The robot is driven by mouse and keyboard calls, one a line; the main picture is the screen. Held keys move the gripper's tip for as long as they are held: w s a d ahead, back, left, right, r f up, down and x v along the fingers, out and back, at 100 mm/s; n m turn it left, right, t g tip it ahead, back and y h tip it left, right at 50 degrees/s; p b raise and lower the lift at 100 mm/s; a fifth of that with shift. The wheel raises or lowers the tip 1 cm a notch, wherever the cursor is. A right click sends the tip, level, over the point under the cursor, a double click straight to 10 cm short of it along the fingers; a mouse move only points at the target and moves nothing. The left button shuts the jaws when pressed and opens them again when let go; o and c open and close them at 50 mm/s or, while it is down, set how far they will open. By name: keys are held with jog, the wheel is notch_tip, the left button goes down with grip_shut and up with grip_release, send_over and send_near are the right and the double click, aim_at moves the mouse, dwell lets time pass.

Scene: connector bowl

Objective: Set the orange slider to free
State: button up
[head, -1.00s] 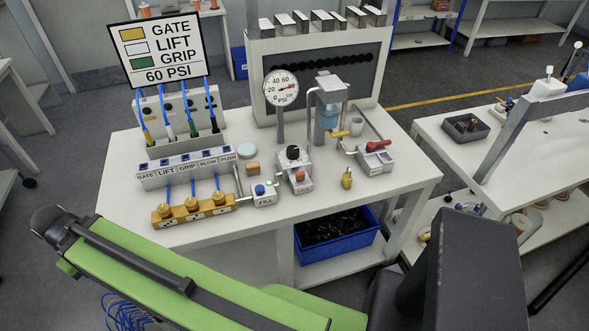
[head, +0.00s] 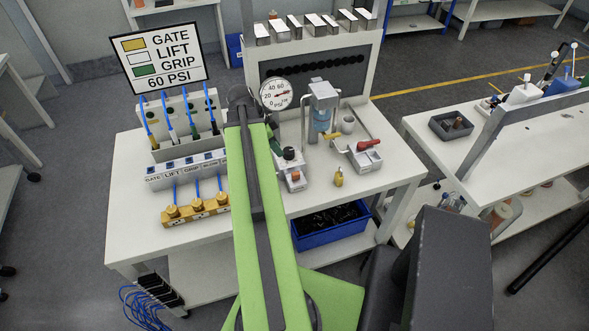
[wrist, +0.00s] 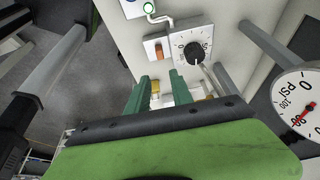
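The orange slider (wrist: 159,50) is a small upright piece on a white block in the wrist view, left of a white dial with a black knob (wrist: 194,52). In the head view the slider (head: 295,175) is a small orange-red mark on the front of the light block near the table's middle. My gripper (wrist: 161,79) shows two green fingers, apart with a gap between them. Their tips lie just below the slider in the wrist view, not visibly touching it. In the head view my arm covers part of the bench, and the fingers are hard to make out.
The pressure gauge (head: 275,94) stands behind the block and looms at right in the wrist view (wrist: 300,105). A clear cylinder fixture (head: 323,108), a red-handled valve (head: 367,145) and a small brass piece (head: 338,177) are to the right. Brass fittings (head: 196,209) stand at left.

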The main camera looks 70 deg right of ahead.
aim_at(295, 173)
jog(key=b+x, duration=0.7)
jog(key=x, duration=0.1)
jog(key=b+x, duration=0.7)
jog(key=x, duration=0.1)
jog(key=shift+w+f, duration=0.1)
jog(key=shift+w, duration=0.15)
jog(key=shift+s+d+f+b, duration=0.15)
jog(key=shift+s+f+b, duration=0.1)
jog(key=shift+f+b, duration=0.3)
jog(key=shift+r, duration=0.1)
jog(key=shift+c, duration=0.2)
grip_shut()
